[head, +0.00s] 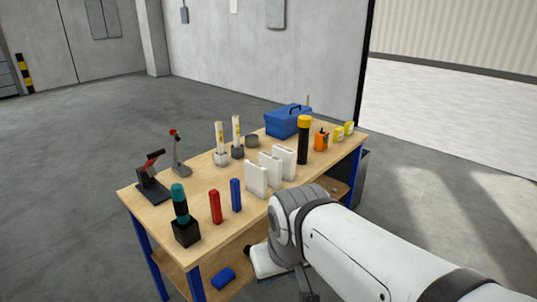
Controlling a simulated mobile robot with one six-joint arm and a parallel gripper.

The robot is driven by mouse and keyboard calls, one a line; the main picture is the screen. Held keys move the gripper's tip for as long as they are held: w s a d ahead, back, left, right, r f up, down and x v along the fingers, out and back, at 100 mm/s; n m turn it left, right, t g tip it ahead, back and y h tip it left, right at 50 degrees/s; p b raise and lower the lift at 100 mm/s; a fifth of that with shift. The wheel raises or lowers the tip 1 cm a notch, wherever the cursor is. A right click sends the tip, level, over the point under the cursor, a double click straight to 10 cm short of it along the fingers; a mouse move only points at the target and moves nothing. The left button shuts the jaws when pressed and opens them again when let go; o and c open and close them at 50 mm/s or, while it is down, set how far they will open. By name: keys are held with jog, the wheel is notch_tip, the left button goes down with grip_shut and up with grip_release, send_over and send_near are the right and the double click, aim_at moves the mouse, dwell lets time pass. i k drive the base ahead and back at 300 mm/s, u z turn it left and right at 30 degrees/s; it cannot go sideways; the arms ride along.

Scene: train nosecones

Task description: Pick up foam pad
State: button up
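A wooden workbench (150,193) with blue legs stands in front of me. Several white upright slabs (256,180) stand in a row near its middle; I cannot tell whether one is the foam pad. Two small yellow-and-white blocks (338,134) sit at its far right end, and they could also be pads. My white arm with a grey joint comes in from the lower right and covers the bench's near right edge. My gripper's fingers cannot be made out.
On the bench are a teal-and-black tool (181,207), a red block (215,206), a blue block (236,194), a black cylinder with yellow cap (303,145), an orange bottle (321,140) and a blue toolbox (284,124). A blue item (223,277) lies below. Floor at left is clear.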

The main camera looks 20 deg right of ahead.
aim_at(289, 156)
jog(key=u, duration=0.3)
jog(key=k, duration=0.15)
jog(key=z, duration=0.75)
jog(key=i, duration=1)
jog(key=z, duration=0.05)
jog(key=k, duration=0.5)
jog(key=z, duration=0.75)
jog(key=i, duration=1.95)
jog(key=u, duration=0.55)
